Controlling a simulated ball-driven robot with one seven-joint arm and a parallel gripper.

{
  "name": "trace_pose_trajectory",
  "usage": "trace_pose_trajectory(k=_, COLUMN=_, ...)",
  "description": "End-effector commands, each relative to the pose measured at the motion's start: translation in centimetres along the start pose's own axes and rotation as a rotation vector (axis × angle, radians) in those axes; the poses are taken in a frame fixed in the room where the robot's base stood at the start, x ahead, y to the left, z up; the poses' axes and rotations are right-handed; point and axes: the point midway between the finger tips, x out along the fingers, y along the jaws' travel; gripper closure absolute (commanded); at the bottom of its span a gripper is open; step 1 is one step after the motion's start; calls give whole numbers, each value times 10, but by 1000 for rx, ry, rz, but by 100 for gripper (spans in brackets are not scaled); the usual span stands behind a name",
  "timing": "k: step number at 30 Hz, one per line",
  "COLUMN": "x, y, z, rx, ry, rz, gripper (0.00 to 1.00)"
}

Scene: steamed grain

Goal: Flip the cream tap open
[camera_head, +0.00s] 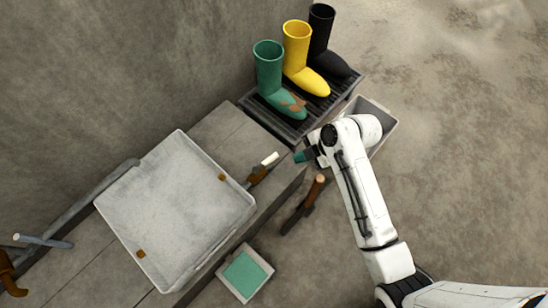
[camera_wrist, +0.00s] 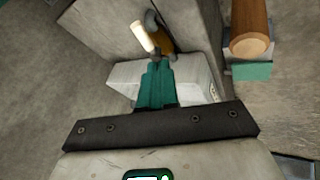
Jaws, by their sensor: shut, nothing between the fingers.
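The cream tap has a short cream lever (camera_head: 269,158) on a brown metal body (camera_head: 256,174), mounted at the right side of the large pale basin (camera_head: 180,195). In the wrist view the cream lever (camera_wrist: 143,38) tilts up and left beside the brassy body (camera_wrist: 161,38). My gripper (camera_head: 298,157), with teal fingers, is just right of the lever in the head view. In the wrist view my gripper (camera_wrist: 157,66) is shut and empty, its tips just below the lever. I cannot tell whether they touch it.
A rack (camera_head: 283,125) holds green, yellow and black boots behind my gripper. A grey bin (camera_head: 385,113) stands partly behind my arm. A wooden-handled brush (camera_head: 317,187) and a teal-and-white tray (camera_head: 245,273) lie nearby. A blue-handled tap (camera_head: 42,240) is far left. Floor at right is clear.

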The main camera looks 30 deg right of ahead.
Motion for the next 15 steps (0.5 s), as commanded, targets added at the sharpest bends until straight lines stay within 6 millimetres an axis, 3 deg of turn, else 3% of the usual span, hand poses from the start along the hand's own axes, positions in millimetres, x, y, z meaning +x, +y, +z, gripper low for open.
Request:
trace_pose_trajectory(k=1, x=9, y=0, z=4, rx=-24, ry=8, rz=8, gripper=100)
trace_pose_trajectory(k=8, x=23, y=2, z=4, rx=-65, ry=19, rz=15, gripper=100)
trace_pose_trajectory(k=15, x=64, y=2, z=4, rx=-63, ry=19, rz=14, gripper=100)
